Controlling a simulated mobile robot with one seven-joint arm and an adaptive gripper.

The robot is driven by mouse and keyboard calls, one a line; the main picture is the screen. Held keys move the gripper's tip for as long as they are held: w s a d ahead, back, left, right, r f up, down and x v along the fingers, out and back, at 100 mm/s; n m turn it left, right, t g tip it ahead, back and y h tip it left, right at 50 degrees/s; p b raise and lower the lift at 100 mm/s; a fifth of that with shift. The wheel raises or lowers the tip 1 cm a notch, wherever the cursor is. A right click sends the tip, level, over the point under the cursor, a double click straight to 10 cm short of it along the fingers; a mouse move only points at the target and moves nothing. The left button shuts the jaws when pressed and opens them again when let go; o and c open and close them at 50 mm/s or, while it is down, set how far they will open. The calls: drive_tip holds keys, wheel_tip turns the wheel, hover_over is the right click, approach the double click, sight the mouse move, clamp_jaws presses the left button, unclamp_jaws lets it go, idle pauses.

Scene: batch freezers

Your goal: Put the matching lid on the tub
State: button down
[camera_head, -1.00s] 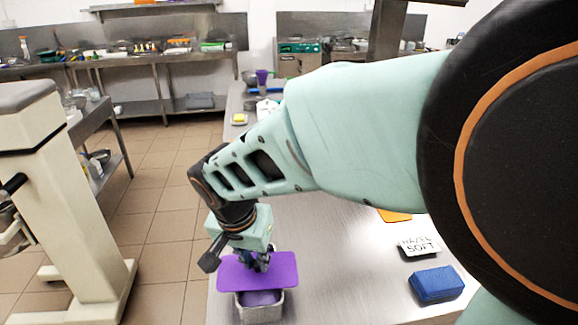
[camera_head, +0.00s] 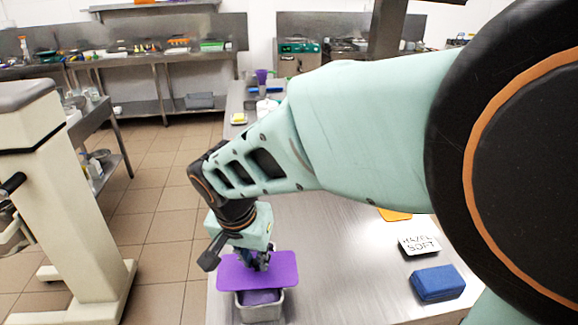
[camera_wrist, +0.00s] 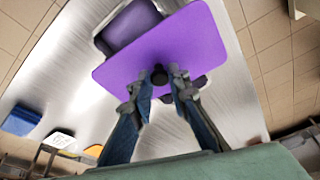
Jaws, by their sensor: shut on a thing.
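A flat purple lid (camera_head: 257,271) with rounded corners is held roughly level over the tub. My gripper (camera_head: 257,262) is shut on the dark knob (camera_wrist: 159,75) at the lid's middle. The tub (camera_head: 261,311) is a small metal container with purple contents, at the near left of the steel table. In the wrist view the lid (camera_wrist: 150,50) is offset from the tub, and the purple contents (camera_wrist: 131,24) show past the lid's edge. The lid hides the rest of the tub. I cannot tell whether the lid touches the rim.
A yellow item (camera_head: 238,118) sits farther back. Bare table lies between the tub and the blue block.

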drive_tip(key=c, duration=1.3)
unclamp_jaws()
drive_tip(key=shift+o, duration=0.2)
drive_tip(key=shift+r, duration=0.1)
drive_tip(key=shift+r+p, duration=2.25)
drive_tip(key=shift+r, duration=1.2)
drive_tip(key=shift+c, duration=0.5)
clamp_jaws()
